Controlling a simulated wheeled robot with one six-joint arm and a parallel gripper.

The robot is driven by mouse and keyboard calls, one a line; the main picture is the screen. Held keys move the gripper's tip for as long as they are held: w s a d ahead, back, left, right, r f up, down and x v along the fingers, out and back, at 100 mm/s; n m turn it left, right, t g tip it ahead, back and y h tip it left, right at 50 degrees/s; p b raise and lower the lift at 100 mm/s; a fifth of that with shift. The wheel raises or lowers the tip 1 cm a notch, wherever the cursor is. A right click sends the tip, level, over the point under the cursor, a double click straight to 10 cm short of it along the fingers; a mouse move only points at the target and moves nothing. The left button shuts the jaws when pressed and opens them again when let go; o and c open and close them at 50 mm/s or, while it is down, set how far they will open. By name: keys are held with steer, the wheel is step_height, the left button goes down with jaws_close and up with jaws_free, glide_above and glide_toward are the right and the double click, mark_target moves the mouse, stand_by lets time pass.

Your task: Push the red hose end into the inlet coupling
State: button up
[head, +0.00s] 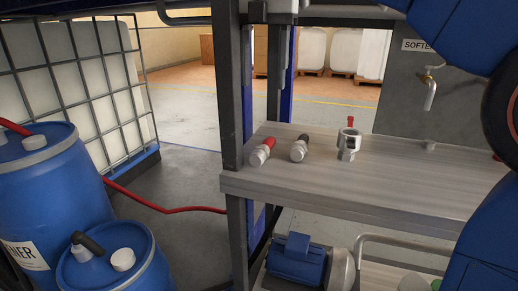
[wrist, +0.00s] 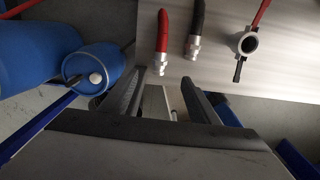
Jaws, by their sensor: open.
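The red hose end (head: 262,152) lies on the shelf near its left end, with a silver metal fitting at its tip. It also shows in the wrist view (wrist: 161,45), fitting toward me. The inlet coupling (head: 348,142) is a silver metal ring fitting standing on the shelf, to the right of both hose ends. In the wrist view the coupling (wrist: 248,43) shows its round opening. My gripper (wrist: 161,82) is open and empty, its fingertips just below the red hose's fitting in the picture and apart from it. The gripper is not visible in the head view.
A black hose end (head: 300,149) lies between the red one and the coupling. The wooden shelf (head: 420,185) has a dark post (head: 232,90) at its left. A tap (head: 430,90) hangs at the right. Blue drums (head: 45,190) and a caged tank (head: 75,75) stand left.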

mark_target(262, 147)
step_height(262, 147, down, 17)
steer(key=shift+f, duration=0.15)
stand_by(0.7)
steer(key=c, duration=1.3)
